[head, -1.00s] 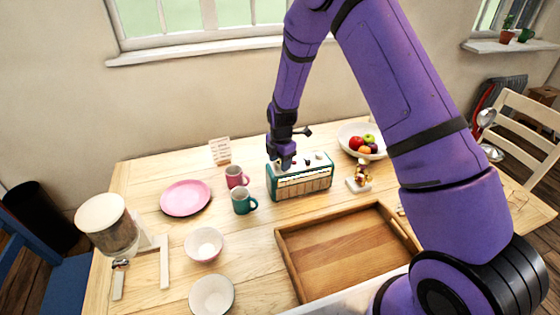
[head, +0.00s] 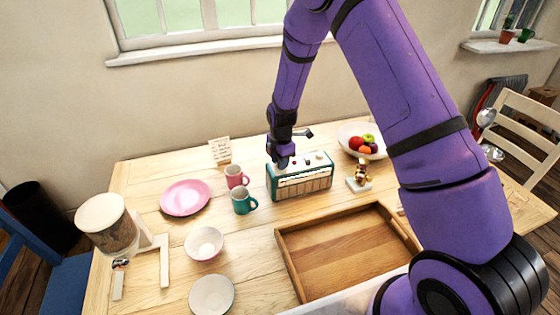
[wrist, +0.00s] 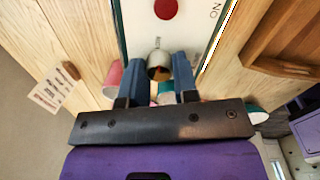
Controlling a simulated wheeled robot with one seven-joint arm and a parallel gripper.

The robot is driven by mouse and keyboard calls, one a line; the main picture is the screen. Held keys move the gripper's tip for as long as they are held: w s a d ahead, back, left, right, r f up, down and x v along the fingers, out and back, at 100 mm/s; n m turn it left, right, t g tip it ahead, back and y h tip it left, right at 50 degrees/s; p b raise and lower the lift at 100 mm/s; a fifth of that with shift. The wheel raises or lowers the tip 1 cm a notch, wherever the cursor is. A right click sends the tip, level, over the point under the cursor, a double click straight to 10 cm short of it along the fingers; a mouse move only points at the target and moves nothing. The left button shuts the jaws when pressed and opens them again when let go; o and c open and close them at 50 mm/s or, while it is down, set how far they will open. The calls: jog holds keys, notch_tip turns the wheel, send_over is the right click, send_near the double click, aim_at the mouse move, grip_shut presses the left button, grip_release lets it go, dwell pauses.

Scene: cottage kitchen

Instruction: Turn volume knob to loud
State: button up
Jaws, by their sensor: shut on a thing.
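The teal and cream radio (head: 303,184) stands on the table with its pale top facing up. My gripper (head: 281,164) points down at the left end of the radio's top. In the wrist view, the blue fingers of my gripper (wrist: 159,68) are closed around a metallic volume knob (wrist: 159,58) on the cream top. A red button (wrist: 166,8) and part of some lettering show beyond the knob. The knob is hidden behind the gripper in the head view, and its pointer setting cannot be read.
A pink mug (head: 235,175) and a teal mug (head: 243,201) stand close left of the radio. A small figurine (head: 361,176) and a fruit bowl (head: 347,130) are to its right. A wooden tray (head: 284,255) lies in front.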

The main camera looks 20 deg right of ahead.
jog(key=m, duration=0.8)
jog(key=shift+m, duration=0.4)
jog(key=m, duration=0.4)
jog(key=shift+m+h, duration=0.3)
jog(key=m, duration=0.3)
jog(key=shift+w+a+m, duration=0.1)
jog(key=shift+m, duration=0.2)
jog(key=m, duration=0.3)
jog(key=shift+m+g, duration=0.3)
jog(key=m, duration=0.3)
jog(key=shift+m, duration=0.3)
jog(key=m, duration=0.6)
jog(key=shift+m, duration=0.4)
